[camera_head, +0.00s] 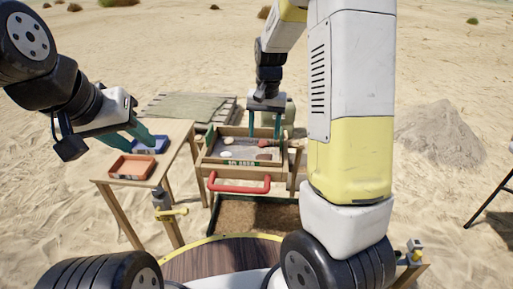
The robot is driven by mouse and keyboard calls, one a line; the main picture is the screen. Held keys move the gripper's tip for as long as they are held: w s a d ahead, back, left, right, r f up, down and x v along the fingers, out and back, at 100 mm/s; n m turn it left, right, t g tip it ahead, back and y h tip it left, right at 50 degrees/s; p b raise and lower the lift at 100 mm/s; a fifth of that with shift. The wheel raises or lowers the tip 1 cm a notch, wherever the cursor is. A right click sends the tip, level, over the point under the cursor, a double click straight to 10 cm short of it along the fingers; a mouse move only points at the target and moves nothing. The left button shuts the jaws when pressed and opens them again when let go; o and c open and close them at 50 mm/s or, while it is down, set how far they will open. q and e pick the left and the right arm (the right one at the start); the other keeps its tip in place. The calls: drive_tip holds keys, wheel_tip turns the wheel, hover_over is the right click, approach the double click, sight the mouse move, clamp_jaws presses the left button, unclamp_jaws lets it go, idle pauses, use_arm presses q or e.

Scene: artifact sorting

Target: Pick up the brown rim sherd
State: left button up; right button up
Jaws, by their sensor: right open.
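A wooden sieve tray (206,163) with a red handle holds several small pieces on grey soil. A reddish-brown piece (264,143), which may be the brown rim sherd, lies near the tray's right back; its shape is too small to make out. A pale piece (228,154) lies at the left. My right gripper (265,134) points down over the tray's right back part, its teal fingers apart with nothing visible between them. Its fingertips are close to the reddish-brown piece; contact cannot be told. My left gripper (136,140) is open over the side table, apart from the sieve.
The wooden side table (172,139) at left bears an orange tray (132,167) and a blue tray (151,145). The red handle (239,186) sticks out at the sieve's front. A mat-covered pallet (188,108) lies behind. Open sand surrounds the stands.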

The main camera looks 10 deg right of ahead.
sight(264, 158)
drive_tip(key=f, duration=0.1)
drive_tip(key=w+f, duration=0.1)
drive_tip(key=f, duration=0.1)
drive_tip(key=shift+w+d+f+g+h, duration=0.15)
drive_tip(key=shift+w+f+g+h, duration=0.05)
drive_tip(key=shift+w+g+h, duration=0.1)
drive_tip(key=f, duration=0.7)
drive_tip(key=shift+w+d+f, duration=0.15)
drive_tip(key=shift+w+f, duration=0.1)
drive_tip(key=shift+f, duration=0.05)
drive_tip(key=shift+c, duration=0.5)
drive_tip(key=c, duration=0.9)
drive_tip(key=shift+r, duration=0.1)
